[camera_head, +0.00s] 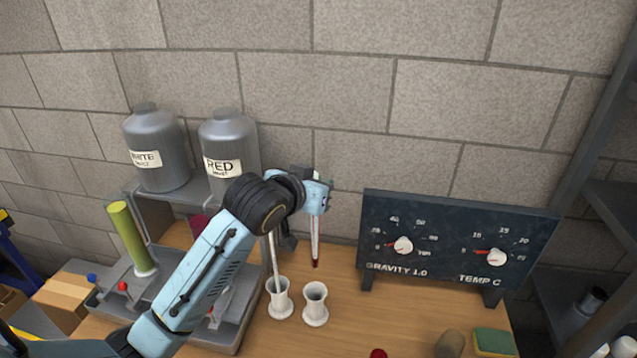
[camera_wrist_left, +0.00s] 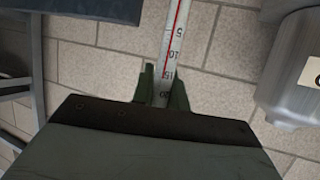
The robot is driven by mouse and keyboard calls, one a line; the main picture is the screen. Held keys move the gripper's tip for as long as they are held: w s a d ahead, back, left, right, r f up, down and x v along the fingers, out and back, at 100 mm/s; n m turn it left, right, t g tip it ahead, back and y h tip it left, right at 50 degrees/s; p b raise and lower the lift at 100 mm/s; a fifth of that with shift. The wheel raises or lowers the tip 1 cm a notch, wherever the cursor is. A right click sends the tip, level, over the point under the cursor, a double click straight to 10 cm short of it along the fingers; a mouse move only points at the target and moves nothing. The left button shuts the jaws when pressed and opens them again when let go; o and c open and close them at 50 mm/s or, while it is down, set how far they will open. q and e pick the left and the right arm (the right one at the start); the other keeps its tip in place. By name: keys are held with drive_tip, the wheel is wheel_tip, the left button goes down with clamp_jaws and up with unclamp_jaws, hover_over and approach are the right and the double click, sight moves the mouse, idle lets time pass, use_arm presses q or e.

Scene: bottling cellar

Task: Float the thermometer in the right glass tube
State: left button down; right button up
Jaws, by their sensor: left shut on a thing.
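My left gripper (camera_head: 316,198) is shut on the upper part of the thermometer (camera_head: 315,240), which hangs nearly upright with its red bulb down. In the left wrist view the thermometer (camera_wrist_left: 170,52), with a red line and printed scale, is between the fingers (camera_wrist_left: 165,92). The right tube (camera_head: 315,303), pale with a flared foot, stands upright on the table. The bulb is above its mouth in the picture, apart from it. The left tube (camera_head: 280,298) stands beside it with a thin rod (camera_head: 274,262) standing in it. My right gripper is not in view.
A dark gauge panel (camera_head: 455,240) with two dials stands at right. A tray (camera_head: 240,330) with a green cylinder (camera_head: 125,235) is at left. A sponge (camera_head: 493,342) lies at front right. Wooden table (camera_head: 360,320) is clear near the right tube.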

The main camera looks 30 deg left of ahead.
use_arm(q)
wheel_tip(320, 180, up, 18)
drive_tip(key=p, duration=0.5)
idle(2.0)
drive_tip(key=shift+f, duration=0.15)
idle(0.7)
